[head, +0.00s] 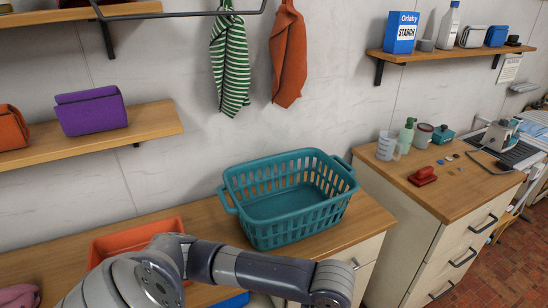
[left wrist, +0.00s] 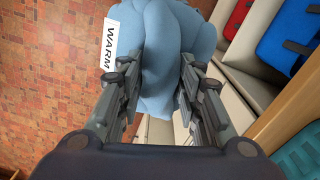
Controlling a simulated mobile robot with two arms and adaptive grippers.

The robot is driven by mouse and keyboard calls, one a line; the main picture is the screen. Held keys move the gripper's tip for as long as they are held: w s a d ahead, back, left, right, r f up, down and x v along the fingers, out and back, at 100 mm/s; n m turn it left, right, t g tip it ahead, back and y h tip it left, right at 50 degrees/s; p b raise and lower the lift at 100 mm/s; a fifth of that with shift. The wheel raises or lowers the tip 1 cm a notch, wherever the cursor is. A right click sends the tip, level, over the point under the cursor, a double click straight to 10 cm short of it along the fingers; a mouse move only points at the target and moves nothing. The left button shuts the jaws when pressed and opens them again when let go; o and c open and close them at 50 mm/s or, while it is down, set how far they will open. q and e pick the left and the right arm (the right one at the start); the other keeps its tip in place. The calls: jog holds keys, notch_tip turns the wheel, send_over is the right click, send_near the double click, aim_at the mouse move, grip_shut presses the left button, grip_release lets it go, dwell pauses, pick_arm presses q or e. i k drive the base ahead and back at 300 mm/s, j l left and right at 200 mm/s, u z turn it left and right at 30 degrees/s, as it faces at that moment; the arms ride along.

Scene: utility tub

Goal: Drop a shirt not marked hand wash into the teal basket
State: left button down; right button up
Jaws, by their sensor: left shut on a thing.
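In the left wrist view a light blue shirt (left wrist: 160,60) hangs bunched between the fingers of my left gripper (left wrist: 158,85), which is shut on it. A white tag (left wrist: 110,45) on the shirt reads "WARM". The shirt is above a brick floor, beside the counter front. The teal basket (head: 258,205) stands empty on the wooden counter in the head view. Its corner also shows at the lower right of the left wrist view (left wrist: 300,155). In the head view my left arm crosses the bottom of the picture, and its gripper and the shirt are hidden. My right gripper is not in view.
An orange tray (head: 135,238) sits left of the basket, partly behind my arm. A green striped cloth (head: 230,65) and a rust cloth (head: 288,55) hang above. The right counter (head: 440,205) holds a red brush (head: 423,176), cups and bottles. A purple folded cloth (head: 90,110) lies on the left shelf.

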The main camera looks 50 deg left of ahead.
aim_at(289, 198)
jog(key=i+l+u, duration=0.15)
jog(key=u, duration=0.25)
jog(key=i+l+u, duration=0.25)
jog(key=u, duration=0.15)
jog(key=i+l+u, duration=0.3)
jog(key=u, duration=0.15)
jog(key=i+l+u, duration=0.15)
jog(key=l+u, duration=0.25)
